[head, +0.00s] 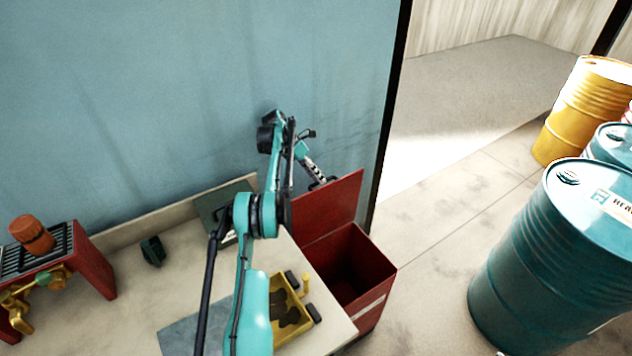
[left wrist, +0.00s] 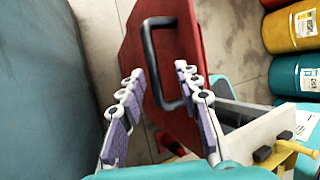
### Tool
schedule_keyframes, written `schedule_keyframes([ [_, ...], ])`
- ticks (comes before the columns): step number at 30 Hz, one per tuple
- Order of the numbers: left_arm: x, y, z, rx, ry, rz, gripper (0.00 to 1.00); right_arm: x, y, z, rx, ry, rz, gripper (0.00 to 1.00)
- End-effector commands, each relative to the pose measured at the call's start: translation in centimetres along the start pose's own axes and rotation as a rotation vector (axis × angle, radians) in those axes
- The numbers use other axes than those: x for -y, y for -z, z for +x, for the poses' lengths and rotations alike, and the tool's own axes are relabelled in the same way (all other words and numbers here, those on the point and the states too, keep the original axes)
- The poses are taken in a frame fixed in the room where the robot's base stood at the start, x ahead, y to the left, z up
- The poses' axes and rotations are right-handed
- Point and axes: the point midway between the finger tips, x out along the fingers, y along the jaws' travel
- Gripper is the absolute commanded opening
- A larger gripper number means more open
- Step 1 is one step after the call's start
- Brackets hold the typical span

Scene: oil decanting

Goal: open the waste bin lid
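The red waste bin (head: 372,308) stands at the right end of the workbench, and its dark inside shows. Its red lid (head: 328,212) stands raised, roughly upright, at the back of the opening. In the left wrist view the lid (left wrist: 196,48) fills the middle, with a black bar handle (left wrist: 148,52) on it. My left gripper (head: 321,182) is by the lid's top edge. In the left wrist view its fingers (left wrist: 158,72) are spread apart, with part of the handle seen between them. I cannot tell whether they touch it. My right gripper is not in view.
The workbench (head: 125,285) holds a yellow tray (head: 283,322) and a small dark object (head: 152,251). A red stand (head: 92,262) is at the left. The blue wall (head: 190,90) is close behind. Teal (head: 530,270) and yellow (head: 590,105) drums stand at the right, with clear floor between.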

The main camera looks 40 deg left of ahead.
Motion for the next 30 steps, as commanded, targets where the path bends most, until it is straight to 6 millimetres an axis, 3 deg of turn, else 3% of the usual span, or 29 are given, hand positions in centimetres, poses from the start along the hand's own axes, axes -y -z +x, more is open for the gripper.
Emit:
schedule_keyframes([
  [6,2.1,-1.6,-3.9,-0.001,0.000,0.000,0.33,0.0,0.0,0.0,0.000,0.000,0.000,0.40],
  [12,3.0,-2.4,-5.7,-0.001,0.000,0.000,0.33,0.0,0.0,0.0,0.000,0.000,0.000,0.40],
  [30,3.3,-2.6,-6.1,-0.001,0.000,0.000,0.33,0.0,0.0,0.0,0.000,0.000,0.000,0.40],
])
